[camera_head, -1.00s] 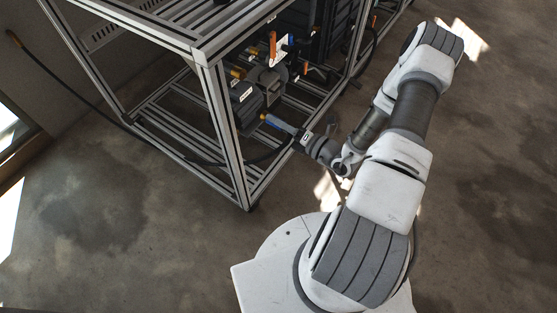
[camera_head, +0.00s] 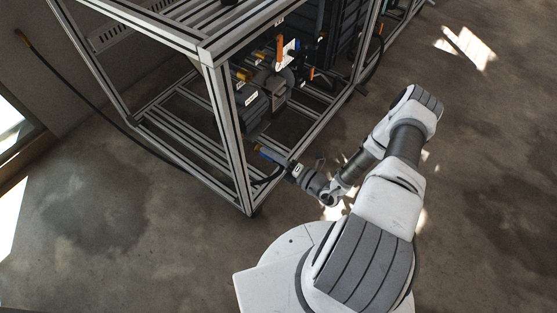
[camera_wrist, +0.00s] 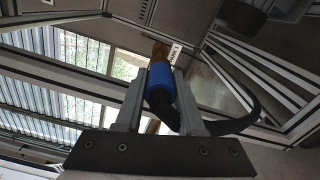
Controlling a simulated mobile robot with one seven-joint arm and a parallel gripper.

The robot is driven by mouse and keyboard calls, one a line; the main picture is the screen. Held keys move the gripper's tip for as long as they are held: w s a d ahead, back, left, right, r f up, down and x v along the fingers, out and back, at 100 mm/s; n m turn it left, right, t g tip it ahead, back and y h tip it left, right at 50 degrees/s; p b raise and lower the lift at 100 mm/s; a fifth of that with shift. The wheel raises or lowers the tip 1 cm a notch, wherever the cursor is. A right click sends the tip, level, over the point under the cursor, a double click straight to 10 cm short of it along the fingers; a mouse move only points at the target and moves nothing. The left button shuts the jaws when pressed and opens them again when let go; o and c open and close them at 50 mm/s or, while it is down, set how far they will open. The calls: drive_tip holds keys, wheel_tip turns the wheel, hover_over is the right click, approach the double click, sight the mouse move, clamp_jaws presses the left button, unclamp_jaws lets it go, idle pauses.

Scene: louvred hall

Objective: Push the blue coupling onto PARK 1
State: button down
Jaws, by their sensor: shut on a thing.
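My gripper (camera_wrist: 158,82) is shut on the blue coupling (camera_wrist: 160,85), one finger on each side of it. A black hose (camera_wrist: 232,124) runs from the coupling's near end and curves off to the right. A brass stub (camera_wrist: 160,49) lies straight beyond the coupling's far end, beside a white label (camera_wrist: 174,54) whose lettering looks like PARK 1, seen upside down. I cannot tell whether coupling and stub touch. In the head view the blue coupling (camera_head: 267,154) shows small at the frame's front opening, with my gripper (camera_head: 281,161) behind it.
An aluminium profile frame (camera_head: 229,135) surrounds a dark pump unit (camera_head: 252,104) and a panel with an orange-handled valve (camera_head: 280,50). The frame's front upright stands just left of my gripper. Bare concrete floor (camera_head: 110,240) lies in front and to the right.

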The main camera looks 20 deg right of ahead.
drive_tip(key=shift+x, duration=1.85)
drive_tip(key=x, duration=0.2)
drive_tip(key=shift+w+a+b, duration=0.25)
drive_tip(key=shift+w+b, duration=0.05)
drive_tip(key=shift+b, duration=0.1)
drive_tip(key=shift+c, duration=2.2)
unclamp_jaws()
